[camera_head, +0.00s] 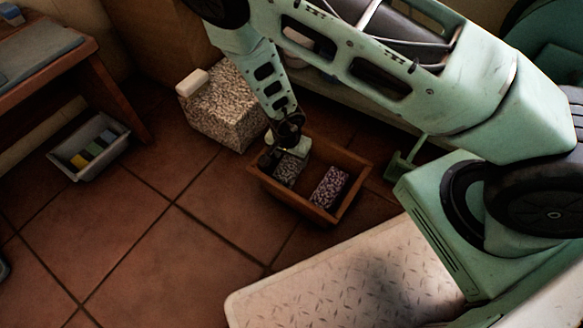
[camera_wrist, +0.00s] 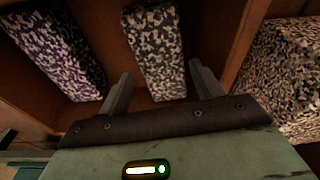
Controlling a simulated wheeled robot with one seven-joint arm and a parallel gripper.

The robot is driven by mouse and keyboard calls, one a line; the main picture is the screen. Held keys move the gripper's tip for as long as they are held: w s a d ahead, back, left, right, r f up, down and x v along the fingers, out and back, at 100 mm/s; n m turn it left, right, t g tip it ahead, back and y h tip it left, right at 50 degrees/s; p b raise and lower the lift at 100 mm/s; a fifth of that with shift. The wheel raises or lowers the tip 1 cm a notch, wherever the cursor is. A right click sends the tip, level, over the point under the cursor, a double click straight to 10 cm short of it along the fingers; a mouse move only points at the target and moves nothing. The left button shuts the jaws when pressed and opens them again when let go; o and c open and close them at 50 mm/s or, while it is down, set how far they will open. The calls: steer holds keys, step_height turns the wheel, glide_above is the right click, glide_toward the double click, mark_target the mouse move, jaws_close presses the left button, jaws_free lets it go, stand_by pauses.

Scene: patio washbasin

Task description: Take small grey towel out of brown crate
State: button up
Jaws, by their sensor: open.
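The brown crate (camera_head: 347,212) stands on the tiled floor; its wooden inside also shows in the wrist view (camera_wrist: 205,25). The small grey towel (camera_wrist: 155,50), a speckled grey folded block, lies in the crate. In the head view the towel (camera_head: 288,174) is partly hidden by my gripper (camera_head: 275,158). My gripper (camera_wrist: 160,76) is open over the crate's left part. In the wrist view its two fingers appear on either side of the towel's near end. I cannot tell whether they touch it.
A purple speckled folded towel (camera_head: 328,187) lies in the crate to the right of the grey one. A large speckled block (camera_head: 228,108) stands close behind the crate's left side. A grey tray (camera_head: 66,165) with coloured items lies at left. Floor in front is clear.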

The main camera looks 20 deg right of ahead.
mark_target(291, 162)
steer(key=f+b, duration=0.2)
steer(key=f, duration=0.2)
steer(key=shift+w+d+f+b, duration=0.25)
steer(key=shift+w+b, duration=0.05)
steer(key=shift+b, duration=0.1)
steer(key=c, duration=0.8)
steer(key=shift+c, duration=0.2)
steer(key=shift+r, duration=0.15)
